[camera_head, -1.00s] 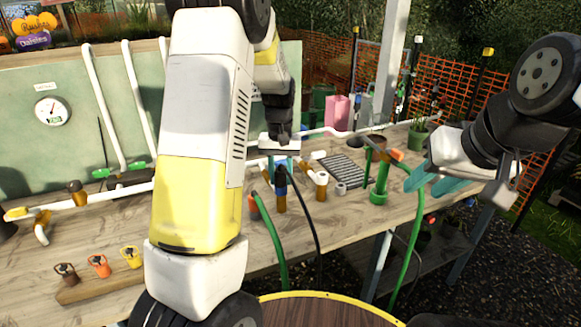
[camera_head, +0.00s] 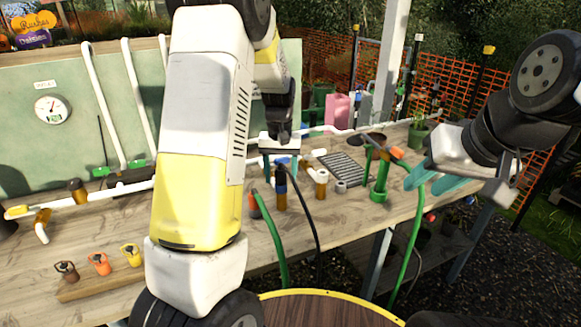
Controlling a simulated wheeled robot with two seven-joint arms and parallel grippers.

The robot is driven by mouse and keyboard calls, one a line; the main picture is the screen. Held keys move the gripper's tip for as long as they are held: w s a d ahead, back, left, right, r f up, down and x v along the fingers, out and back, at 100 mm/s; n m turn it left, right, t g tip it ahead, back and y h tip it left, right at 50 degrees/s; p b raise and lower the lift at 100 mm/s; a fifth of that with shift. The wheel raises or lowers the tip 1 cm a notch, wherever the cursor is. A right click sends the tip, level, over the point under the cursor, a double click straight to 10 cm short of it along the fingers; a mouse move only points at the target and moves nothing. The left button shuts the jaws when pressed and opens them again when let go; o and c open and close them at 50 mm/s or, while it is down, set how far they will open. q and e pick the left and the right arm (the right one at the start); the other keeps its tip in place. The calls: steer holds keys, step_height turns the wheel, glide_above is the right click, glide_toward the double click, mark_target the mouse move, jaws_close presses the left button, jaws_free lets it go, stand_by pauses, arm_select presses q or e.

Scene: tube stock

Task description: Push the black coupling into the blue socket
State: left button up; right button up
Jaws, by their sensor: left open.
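The black coupling (camera_head: 281,172), on the end of a black hose, stands upright at the top of the blue socket (camera_head: 281,187), which has a brown lower part. The coupling appears to touch the socket, but I cannot tell how deep it sits. My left gripper (camera_head: 281,161) points down just above the coupling. Its teal fingers are spread to either side, and it holds nothing that I can see. My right gripper (camera_head: 430,183) is off to the right over the bench edge, with its teal fingers apart and empty.
An orange coupling (camera_head: 254,206) with a green hose stands left of the socket. A green fitting (camera_head: 379,184) and a white-and-brown fitting (camera_head: 321,184) stand to the right. A dark grate (camera_head: 343,168) lies behind.

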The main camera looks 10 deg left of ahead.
mark_target(281, 162)
arm_select(q)
step_height(281, 162, up, 8)
steer(key=shift+f, duration=0.2)
steer(key=s+d+r+m+t+h, duration=0.1)
steer(key=s+r+t, duration=0.2)
steer(key=s, duration=0.9)
steer(key=s+d+r+m+t+h, duration=0.1)
steer(key=s+r+t, duration=0.2)
steer(key=s+r, duration=0.4)
steer(key=s, duration=0.5)
steer(key=shift+r, duration=0.4)
steer(key=shift+d, duration=0.1)
